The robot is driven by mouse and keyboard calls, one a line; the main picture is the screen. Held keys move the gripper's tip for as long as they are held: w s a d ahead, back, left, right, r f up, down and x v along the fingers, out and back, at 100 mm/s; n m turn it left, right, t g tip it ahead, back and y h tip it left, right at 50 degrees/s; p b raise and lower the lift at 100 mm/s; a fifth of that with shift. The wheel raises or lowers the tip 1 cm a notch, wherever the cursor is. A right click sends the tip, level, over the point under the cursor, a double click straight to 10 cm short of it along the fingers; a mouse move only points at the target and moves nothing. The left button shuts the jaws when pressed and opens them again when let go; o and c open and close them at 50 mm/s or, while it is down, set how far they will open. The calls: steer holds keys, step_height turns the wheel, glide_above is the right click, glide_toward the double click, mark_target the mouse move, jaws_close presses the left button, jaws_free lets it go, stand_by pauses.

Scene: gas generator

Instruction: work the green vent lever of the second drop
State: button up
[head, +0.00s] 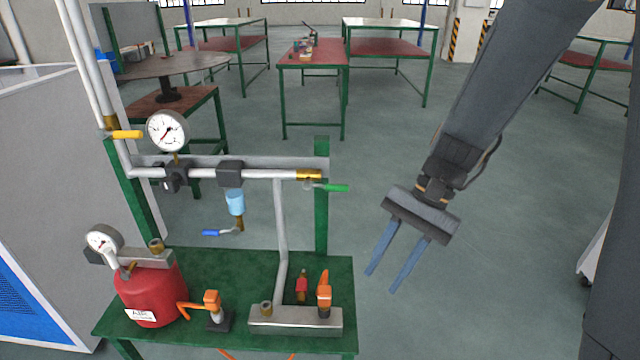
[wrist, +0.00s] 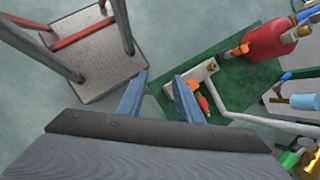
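The green lever (head: 335,187) sits at the right end of the horizontal pipe, on a brass valve (head: 309,174), in the head view. It points to the right, nearly level. A green piece that looks like this lever (wrist: 290,158) shows at the lower right of the wrist view. My gripper (head: 381,283) hangs in free air to the right of and below the lever, its two blue fingers apart and pointing down. It is open and empty and touches nothing. In the wrist view, the gripper (wrist: 159,78) shows clear space between its fingertips.
The green stand (head: 225,265) carries a red tank (head: 150,293), an orange-handled valve (head: 324,290) and a metal block (head: 295,320). A blue lever (head: 212,233) hangs below the filter (head: 235,203). A metal step platform (wrist: 98,68) shows in the wrist view. Floor right of the stand is clear.

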steer(key=w+a+r+m+y, duration=0.3)
steer(key=w+a+m+y, duration=0.2)
steer(key=w, duration=0.1)
steer(key=m+t+y+p, duration=0.2)
steer(key=m+y, duration=0.3)
steer(key=y, duration=0.2)
glide_toward(328, 188)
steer(key=s+a+r, duration=0.2)
steer(key=s+a, duration=0.1)
steer(key=a, duration=0.2)
step_height(328, 188, down, 3)
steer(key=w+d+m+t, duration=0.2)
steer(key=w+m, duration=0.1)
steer(key=shift+y, duration=0.4)
steer(key=shift+a+p, duration=1.05)
steer(key=shift+a, duration=2.95)
steer(key=shift+s, duration=0.1)
jaws_close()
